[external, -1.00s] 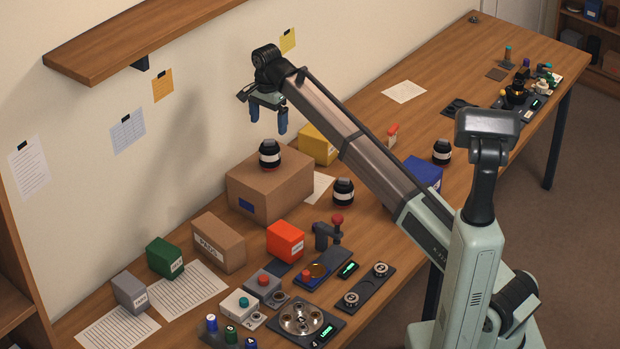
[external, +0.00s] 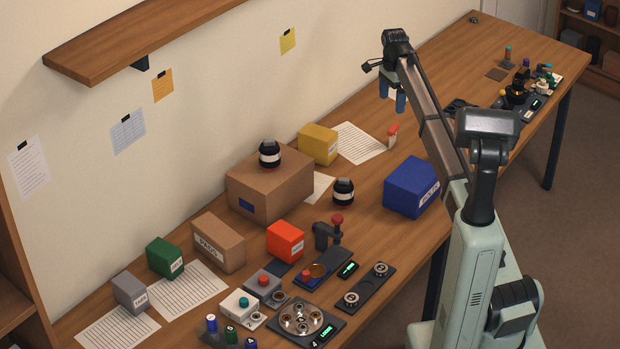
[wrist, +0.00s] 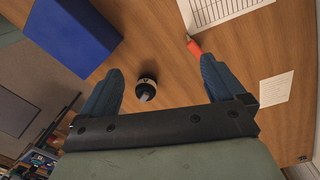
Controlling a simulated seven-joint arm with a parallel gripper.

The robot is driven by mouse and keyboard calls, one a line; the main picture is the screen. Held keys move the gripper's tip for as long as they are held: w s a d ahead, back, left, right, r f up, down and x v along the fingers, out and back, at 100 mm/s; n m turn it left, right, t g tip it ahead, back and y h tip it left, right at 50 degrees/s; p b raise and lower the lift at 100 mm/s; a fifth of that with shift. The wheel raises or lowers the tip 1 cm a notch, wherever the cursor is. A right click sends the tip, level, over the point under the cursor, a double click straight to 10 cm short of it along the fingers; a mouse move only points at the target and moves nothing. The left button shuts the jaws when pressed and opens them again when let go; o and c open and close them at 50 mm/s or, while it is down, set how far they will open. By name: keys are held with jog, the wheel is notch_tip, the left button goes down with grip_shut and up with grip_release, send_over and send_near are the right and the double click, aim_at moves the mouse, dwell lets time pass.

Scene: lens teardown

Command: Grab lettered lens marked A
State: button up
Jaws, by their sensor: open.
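Three black lenses with white bands are involved, and I cannot read a letter on any of them. One lens (external: 269,154) stands on the cardboard box. Another lens (external: 343,192) stands on the table right of that box. A third lens (wrist: 147,88) shows in the wrist view, below my gripper and between its fingers in the picture, not touching them; in the external view my arm hides it. My gripper (external: 393,100) is open and empty, high above the back of the table; its blue fingers (wrist: 162,88) are spread in the wrist view.
A blue box (external: 411,187) stands near the third lens and shows at upper left in the wrist view (wrist: 75,35). The cardboard box (external: 270,190) and a yellow box (external: 318,144) stand further left.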

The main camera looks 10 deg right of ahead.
jog(key=s+d+f+n, duration=0.1)
jog(key=d+f, duration=0.1)
jog(key=d, duration=0.8)
jog(key=s+d+f+n, duration=0.1)
jog(key=d+f+n, duration=0.15)
jog(key=d, duration=0.75)
jog(key=a+f+n, duration=0.1)
jog(key=f+n, duration=0.4)
jog(key=n, duration=0.6)
jog(key=s+a+f+n+y, duration=0.1)
jog(key=f+n, duration=0.4)
jog(key=n, duration=0.6)
jog(key=a+f+n, duration=0.1)
jog(key=f+n, duration=0.4)
jog(key=n, duration=0.6)
jog(key=shift+s+y, duration=0.25)
jog(key=shift+y, duration=0.05)
